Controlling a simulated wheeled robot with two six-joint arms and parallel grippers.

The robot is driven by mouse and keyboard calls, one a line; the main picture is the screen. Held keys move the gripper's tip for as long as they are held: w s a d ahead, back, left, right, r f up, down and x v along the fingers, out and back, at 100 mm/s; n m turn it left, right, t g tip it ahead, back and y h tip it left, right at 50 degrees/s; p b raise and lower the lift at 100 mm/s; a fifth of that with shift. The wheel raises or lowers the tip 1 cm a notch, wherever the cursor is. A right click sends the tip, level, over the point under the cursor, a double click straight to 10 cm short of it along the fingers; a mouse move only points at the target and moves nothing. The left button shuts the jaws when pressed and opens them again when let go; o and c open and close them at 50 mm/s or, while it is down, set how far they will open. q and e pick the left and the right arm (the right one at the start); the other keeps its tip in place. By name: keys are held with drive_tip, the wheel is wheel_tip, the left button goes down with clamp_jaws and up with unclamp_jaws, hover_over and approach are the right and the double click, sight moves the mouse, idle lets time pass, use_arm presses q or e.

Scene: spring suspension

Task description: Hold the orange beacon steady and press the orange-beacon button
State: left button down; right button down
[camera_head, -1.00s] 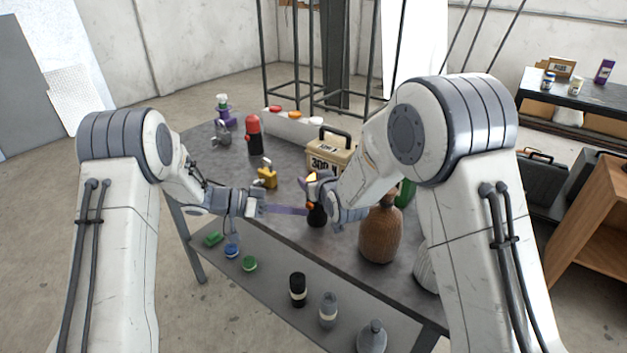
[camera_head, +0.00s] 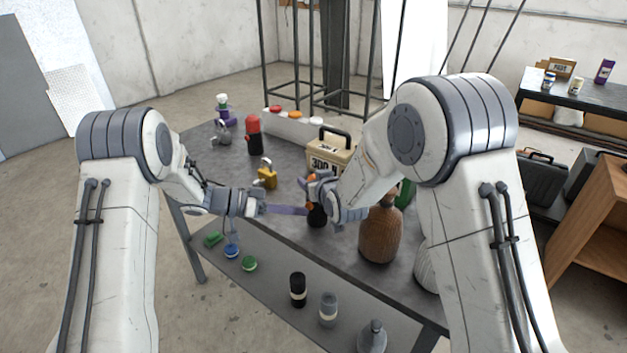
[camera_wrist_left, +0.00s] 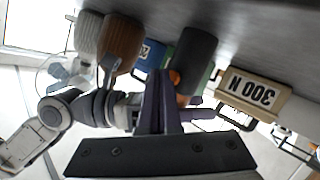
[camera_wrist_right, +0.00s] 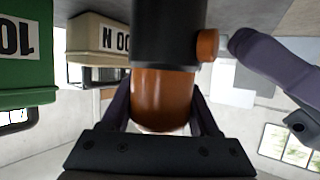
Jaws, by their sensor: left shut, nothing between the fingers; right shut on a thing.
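The orange beacon (camera_wrist_right: 160,98) has an orange dome and a black base (camera_head: 317,216), and stands upright on the grey table (camera_head: 290,190). My right gripper (camera_wrist_right: 162,112) is shut around its dome, with a finger on either side. An orange button (camera_wrist_right: 207,45) sticks out from the side of the black base; it also shows in the left wrist view (camera_wrist_left: 175,77). My left gripper (camera_head: 304,210) is shut and empty, its purple fingertips at the button. I cannot tell whether they touch it. In the head view, my right gripper hides most of the dome.
A beige 300 N case (camera_head: 332,155) stands behind the beacon, and a brown bottle (camera_head: 380,235) to its right. A yellow padlock-like item (camera_head: 267,176) and a red-topped black cylinder (camera_head: 254,136) stand farther left. A lower shelf (camera_head: 270,280) holds small items along the front.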

use_arm(q)
drive_tip(key=shift+s, duration=0.1)
drive_tip(key=s+a, duration=0.2)
drive_tip(key=s, duration=0.1)
drive_tip(key=s+a, duration=0.1)
drive_tip(key=shift+s+a, duration=0.25)
drive_tip(key=shift+s, duration=0.1)
idle(0.3)
use_arm(e)
drive_tip(key=shift+c, duration=0.3)
unclamp_jaws()
